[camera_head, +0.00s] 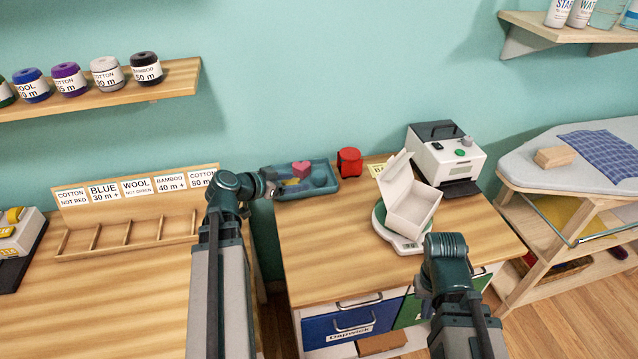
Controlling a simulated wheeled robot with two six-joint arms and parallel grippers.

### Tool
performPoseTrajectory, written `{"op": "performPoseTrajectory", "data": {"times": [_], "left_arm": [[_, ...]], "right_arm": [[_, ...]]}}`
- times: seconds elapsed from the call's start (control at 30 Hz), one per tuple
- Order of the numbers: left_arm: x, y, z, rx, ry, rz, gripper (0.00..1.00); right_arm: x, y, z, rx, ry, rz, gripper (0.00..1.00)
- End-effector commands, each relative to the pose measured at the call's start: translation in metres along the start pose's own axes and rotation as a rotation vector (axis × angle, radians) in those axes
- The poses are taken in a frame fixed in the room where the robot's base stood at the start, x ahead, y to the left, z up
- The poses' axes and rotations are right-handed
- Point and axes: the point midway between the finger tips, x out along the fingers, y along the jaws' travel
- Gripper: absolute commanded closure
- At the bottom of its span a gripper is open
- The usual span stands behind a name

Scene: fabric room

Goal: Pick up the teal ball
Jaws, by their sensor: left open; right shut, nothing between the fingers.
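A teal-blue tray (308,188) lies at the back left of the middle table. A rounded teal shape in its right part, likely the teal ball (321,173), is hard to tell from the tray of similar colour. A pink heart-shaped piece (301,169) and a small yellow piece (292,181) are also in the tray. My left gripper (272,182) is open at the tray's left end, apart from the ball. My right gripper (426,308) is shut and empty, low at the table's front right and partly hidden by its own arm.
A red object (349,161) stands right of the tray. An open white box (411,208) sits on a scale (398,240), with a white machine (445,155) behind. A wooden sorting rack (130,225) is on the left table. The middle table's front left is clear.

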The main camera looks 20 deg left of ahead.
Motion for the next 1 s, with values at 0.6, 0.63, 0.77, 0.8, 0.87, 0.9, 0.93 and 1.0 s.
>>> {"op": "performPoseTrajectory", "data": {"times": [0.6,0.63,0.77,0.8,0.87,0.9,0.93,1.0], "left_arm": [[0.052,-0.017,0.001,0.010,0.032,-0.028,0.32],[0.057,-0.017,0.000,0.010,0.032,-0.028,0.32],[0.072,-0.017,-0.001,0.011,0.031,-0.030,0.32],[0.075,-0.017,-0.001,0.010,0.031,-0.030,0.32],[0.078,-0.017,-0.002,0.009,0.031,-0.030,0.32],[0.079,-0.016,-0.002,0.009,0.031,-0.030,0.32],[0.079,-0.016,-0.003,0.009,0.031,-0.030,0.32],[0.079,-0.016,-0.003,0.009,0.031,-0.030,0.32]], "right_arm": [[0.031,-0.003,-0.002,0.000,0.000,0.000,1.00],[0.033,-0.003,-0.002,0.000,0.000,0.000,1.00],[0.039,-0.004,-0.002,0.000,0.000,0.000,1.00],[0.040,-0.004,-0.002,0.000,0.000,0.000,1.00],[0.040,-0.004,-0.002,0.000,0.000,0.000,1.00],[0.040,-0.004,-0.002,0.000,0.000,0.000,1.00],[0.040,-0.004,-0.002,0.000,0.000,0.000,1.00],[0.040,-0.004,-0.002,0.000,0.000,0.000,1.00]]}}
